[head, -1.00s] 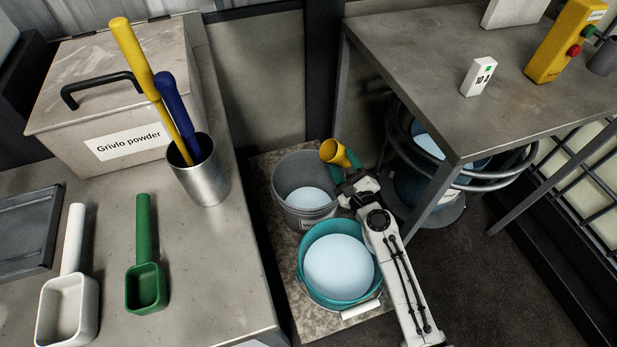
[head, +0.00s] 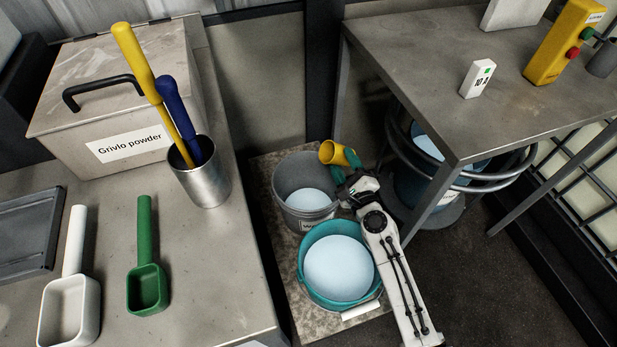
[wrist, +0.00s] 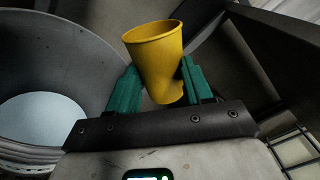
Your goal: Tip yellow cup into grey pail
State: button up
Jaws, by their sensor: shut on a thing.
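The yellow cup (head: 333,153) is held in my gripper (head: 345,165), beside and above the right rim of the grey pail. In the head view the cup lies tilted, its mouth facing left toward the pail. In the wrist view the cup (wrist: 158,62) sits between the two green fingers of my gripper (wrist: 154,88), which are shut on it. The cup's contents cannot be seen. The grey pail (head: 292,172) stands on the floor mat and holds a pale blue surface low inside. It also shows at the left of the wrist view (wrist: 85,50).
A teal bucket (head: 305,290) filled with pale blue stands just in front of the grey pail, beside my arm. A table (head: 440,60) with a leg and a ringed vessel (head: 460,180) stand close to the right. A bench (head: 220,260) bounds the left.

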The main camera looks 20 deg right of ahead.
jog(key=shift+a+f+n+b, duration=0.1)
jog(key=shift+f+n+b, duration=0.3)
jog(key=shift+n, duration=0.5)
jog(key=shift+f+n+b, duration=0.3)
jog(key=shift+n+b, duration=0.2)
jog(key=shift+n, duration=0.4)
dwell(0.5)
jog(key=shift+a+r+n+p, duration=0.25)
jog(key=shift+a+n+p, duration=0.2)
jog(key=shift+a, duration=0.05)
jog(key=shift+a+r+n+p, duration=0.2)
jog(key=shift+a+n+p, duration=0.2)
jog(key=shift+a+n, duration=0.05)
jog(key=shift+a+r+n+p, duration=0.25)
jog(key=shift+n+p, duration=0.25)
jog(key=shift+n, duration=0.35)
jog(key=shift+a+r+n+p, duration=0.15)
jog(key=shift+r+n+p, duration=0.25)
jog(key=shift+n, duration=0.45)
dwell(0.6)
jog(key=shift+a+f+n, duration=0.3)
jog(key=shift+f+n, duration=0.2)
jog(key=shift+n, duration=0.3)
dwell(0.3)
jog(key=shift+a+r+n+p, duration=0.25)
jog(key=shift+a+n+p, duration=0.1)
jog(key=shift+n+p, duration=0.55)
dwell(0.5)
